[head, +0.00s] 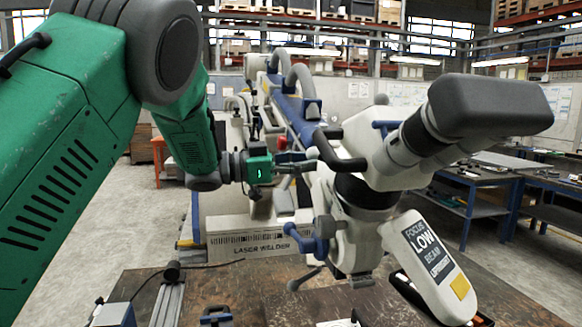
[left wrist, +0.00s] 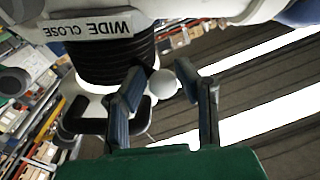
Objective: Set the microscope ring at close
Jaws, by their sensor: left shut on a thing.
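The white microscope head (head: 405,165) stands at the end of the jointed arm, with a dark eyepiece unit (head: 490,105) at the upper right. Its black ribbed ring (head: 362,190) sits below; the ring also shows in the left wrist view (left wrist: 105,62), next to an upside-down WIDE CLOSE label (left wrist: 95,27). My left gripper (head: 302,162) reaches in from the left and is shut on a small pale ball knob (left wrist: 163,84) beside the ring, its fingers on either side. How the knob joins the ring is hidden. Which word the ring is set at cannot be told. My right gripper is not in view.
A black handle (head: 340,155) is close to the right of my left gripper. A blue handle (head: 305,240) and a white FOCUS LOW panel (head: 430,265) hang lower. A brown worktable (head: 230,285) lies below. A laser welder (head: 250,240) stands behind.

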